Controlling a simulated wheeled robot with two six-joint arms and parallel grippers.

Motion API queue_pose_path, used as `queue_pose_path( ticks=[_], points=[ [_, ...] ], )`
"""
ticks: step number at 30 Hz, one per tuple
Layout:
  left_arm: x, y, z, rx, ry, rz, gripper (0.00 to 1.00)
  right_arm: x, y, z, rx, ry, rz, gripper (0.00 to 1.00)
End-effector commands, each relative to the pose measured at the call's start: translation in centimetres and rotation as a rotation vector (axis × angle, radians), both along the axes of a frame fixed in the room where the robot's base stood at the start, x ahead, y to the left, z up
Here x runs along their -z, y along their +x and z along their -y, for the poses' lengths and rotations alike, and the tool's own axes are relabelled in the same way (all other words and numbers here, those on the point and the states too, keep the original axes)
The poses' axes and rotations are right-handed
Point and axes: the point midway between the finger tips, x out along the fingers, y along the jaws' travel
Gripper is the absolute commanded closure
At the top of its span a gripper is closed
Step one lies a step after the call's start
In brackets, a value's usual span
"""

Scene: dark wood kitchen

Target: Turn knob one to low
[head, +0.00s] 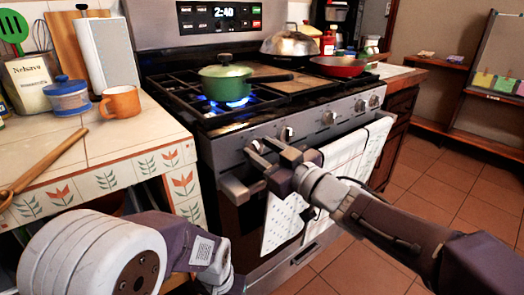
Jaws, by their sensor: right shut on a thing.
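The stove front (226,152) carries a row of silver knobs. My right gripper (257,151) reaches in from the right and is shut on the leftmost knob, knob one, which its fingers largely hide. The knob's pointer angle cannot be read. Another knob (287,134) shows just right of the gripper. A blue flame (236,102) burns under the green pot (225,82) on the front left burner. My left arm shows at the lower left, with its gripper out of view.
More knobs (328,118) run along the panel to the right. A patterned towel (330,170) hangs from the oven handle below my right gripper. An orange mug (121,102) stands on the tiled counter at the left. A red pan (337,66) sits at the stove's back right.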

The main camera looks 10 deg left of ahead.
Motion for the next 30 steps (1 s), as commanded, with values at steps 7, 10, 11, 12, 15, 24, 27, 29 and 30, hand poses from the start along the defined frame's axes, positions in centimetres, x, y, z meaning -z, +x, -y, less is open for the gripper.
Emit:
queue_pose_path(
  ticks=[7,10,11,12,15,24,27,29,30],
  points=[
    [0.7,0.0,0.0,0.000,0.000,0.000,0.37,0.2,0.0,0.0,0.001,-0.145,0.183,0.99],
    [1.0,0.0,0.0,0.000,0.000,0.000,0.37,0.3,-0.1,-0.1,0.000,-0.203,0.257,0.99],
    [1.1,0.0,0.0,0.000,0.000,0.000,0.37,0.3,-0.1,-0.1,0.000,-0.221,0.280,0.99],
    [1.2,0.0,0.0,0.000,0.000,0.000,0.37,0.3,-0.1,-0.1,0.000,-0.245,0.310,0.99],
    [1.6,0.0,0.0,0.000,0.000,0.000,0.37,0.3,-0.1,-0.1,0.001,-0.303,0.385,0.99],
    [2.8,0.0,0.0,0.000,0.000,0.000,0.37,0.4,-0.2,-0.1,0.000,-0.479,0.612,0.99],
    [3.2,0.0,0.0,0.000,0.000,0.000,0.37,0.5,-0.2,-0.1,0.000,-0.537,0.685,0.99],
    [3.5,0.0,0.0,0.000,0.000,0.000,0.37,0.5,-0.2,-0.1,0.000,-0.573,0.730,0.99],
    [3.6,0.0,0.0,0.000,0.000,0.000,0.37,0.5,-0.2,-0.1,0.000,-0.595,0.761,0.99]
  ],
)
